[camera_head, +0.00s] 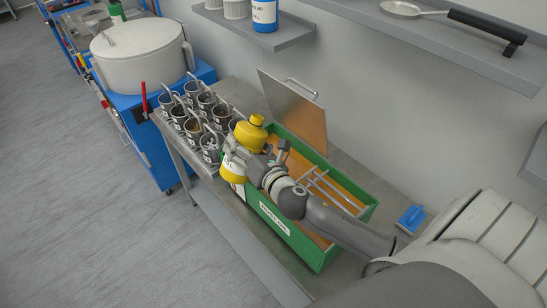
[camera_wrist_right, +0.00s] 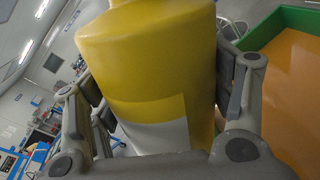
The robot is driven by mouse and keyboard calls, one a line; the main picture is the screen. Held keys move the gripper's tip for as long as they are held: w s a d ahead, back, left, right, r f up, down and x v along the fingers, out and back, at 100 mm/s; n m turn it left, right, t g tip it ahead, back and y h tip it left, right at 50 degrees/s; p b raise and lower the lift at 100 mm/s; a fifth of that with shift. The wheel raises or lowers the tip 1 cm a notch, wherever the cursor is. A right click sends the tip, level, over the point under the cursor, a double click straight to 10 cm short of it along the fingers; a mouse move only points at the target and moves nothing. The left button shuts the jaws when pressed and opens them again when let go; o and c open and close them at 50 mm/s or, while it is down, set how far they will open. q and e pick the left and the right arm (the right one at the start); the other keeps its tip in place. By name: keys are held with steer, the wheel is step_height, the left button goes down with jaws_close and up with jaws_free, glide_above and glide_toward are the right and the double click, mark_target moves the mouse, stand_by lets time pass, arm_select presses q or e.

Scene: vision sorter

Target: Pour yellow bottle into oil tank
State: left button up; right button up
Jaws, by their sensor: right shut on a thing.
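The yellow bottle (camera_head: 250,136) has a yellow cap and a pale label band. My right gripper (camera_head: 238,155) is shut around its middle. In the right wrist view the bottle (camera_wrist_right: 150,55) fills the middle between the two grey fingers. Its top leans a little to the right in the head view. The oil tank (camera_head: 290,235) is a long green box with an orange-brown inside and a white label on its front. The bottle is at the tank's left end; I cannot tell its height above the rim. My left gripper is not in view.
A metal lid (camera_head: 293,112) stands raised at the tank's back. A metal rack (camera_head: 335,190) lies in the tank. Several metal cups (camera_head: 192,125) stand left of the bottle. A blue-handled brush (camera_head: 411,217) lies right of the tank. A large white pot (camera_head: 140,55) is at the back left.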

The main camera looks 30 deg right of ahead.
steer(key=shift+w+d, duration=0.1)
steer(key=shift+w, duration=0.1)
steer(key=shift+s+m, duration=0.15)
steer(key=shift+m, duration=0.25)
steer(key=shift+d+f, duration=0.15)
steer(key=shift+w+f, duration=0.1)
steer(key=shift+w, duration=0.1)
steer(key=shift+s+f+m, duration=0.1)
steer(key=shift+s+m, duration=0.05)
steer(key=shift+m, duration=0.15)
steer(key=shift+s+f+y+b, duration=0.15)
steer(key=shift+y+b, duration=0.15)
steer(key=shift+b, duration=0.15)
steer(key=shift+w+f+m, duration=0.3)
steer(key=shift+s+a+f+b, duration=0.2)
steer(key=shift+s+a+b, duration=0.05)
steer(key=shift+b, duration=0.25)
